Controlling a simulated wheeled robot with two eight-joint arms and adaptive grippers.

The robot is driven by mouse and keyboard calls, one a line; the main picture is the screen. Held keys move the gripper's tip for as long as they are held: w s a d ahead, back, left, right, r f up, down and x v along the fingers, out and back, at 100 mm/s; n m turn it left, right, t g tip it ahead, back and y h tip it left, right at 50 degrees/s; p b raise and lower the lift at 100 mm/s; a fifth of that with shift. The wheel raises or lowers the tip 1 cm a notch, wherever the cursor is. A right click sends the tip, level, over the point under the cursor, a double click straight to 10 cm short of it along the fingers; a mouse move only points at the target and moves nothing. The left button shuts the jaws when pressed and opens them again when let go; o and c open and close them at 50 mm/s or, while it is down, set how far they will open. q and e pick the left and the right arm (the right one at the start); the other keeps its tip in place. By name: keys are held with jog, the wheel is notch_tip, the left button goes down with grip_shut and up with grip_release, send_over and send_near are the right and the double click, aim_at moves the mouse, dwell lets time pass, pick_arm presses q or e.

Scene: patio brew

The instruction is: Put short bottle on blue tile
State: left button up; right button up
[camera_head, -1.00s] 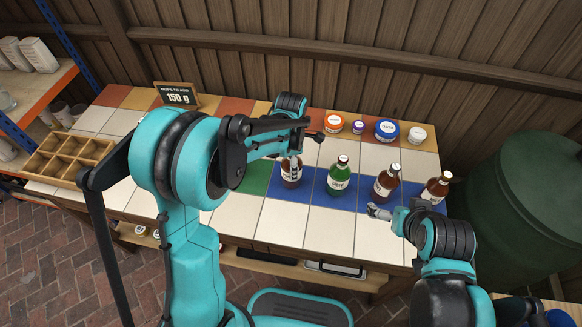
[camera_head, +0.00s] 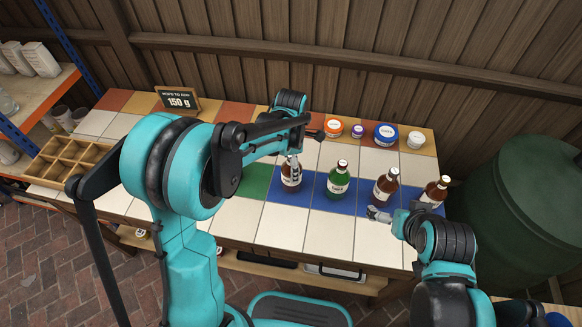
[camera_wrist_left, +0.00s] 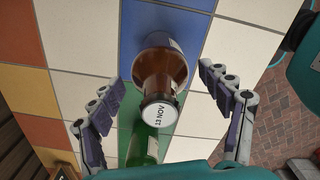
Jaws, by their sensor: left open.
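A brown bottle (camera_head: 291,178) with a white cap stands on the blue tile strip (camera_head: 265,188), close to the green tile (camera_head: 256,181). My left gripper (camera_head: 293,152) is over its top. In the left wrist view my left gripper (camera_wrist_left: 162,103) is open, its fingers on either side of the bottle (camera_wrist_left: 160,75) with gaps showing. The cap reads "13 NOV". A green bottle (camera_head: 338,186) and two more brown bottles (camera_head: 384,188) (camera_head: 435,191) stand to the right on the blue strip. My right gripper (camera_head: 378,214) is low in front of them; its fingers are too small to read.
Several jars (camera_head: 386,135) line the back edge. A sign reading 150 g (camera_head: 179,99) stands at the back left, and a wooden divided box (camera_head: 68,160) at the left. White tiles (camera_head: 285,225) in front are clear. A green barrel (camera_head: 530,215) stands at the right.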

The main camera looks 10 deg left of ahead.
pick_arm(q)
notch_tip(320, 180, up, 9)
jog(key=shift+f+p, duration=0.15)
jog(key=shift+p, duration=1.1)
jog(key=shift+r, duration=0.3)
jog(key=shift+s+a+r, duration=0.15)
jog(key=shift+s+r, duration=0.1)
jog(key=shift+r, duration=0.1)
jog(key=s+a+r+m+t, duration=0.2)
jog(key=s+a+m+t, duration=0.1)
jog(key=s+m, duration=0.5)
jog(key=s+a+r+m+t, duration=0.3)
jog(key=s+m, duration=0.6)
jog(key=m, duration=0.5)
jog(key=shift+a+m+t, duration=0.3)
jog(key=shift+t, duration=0.3)
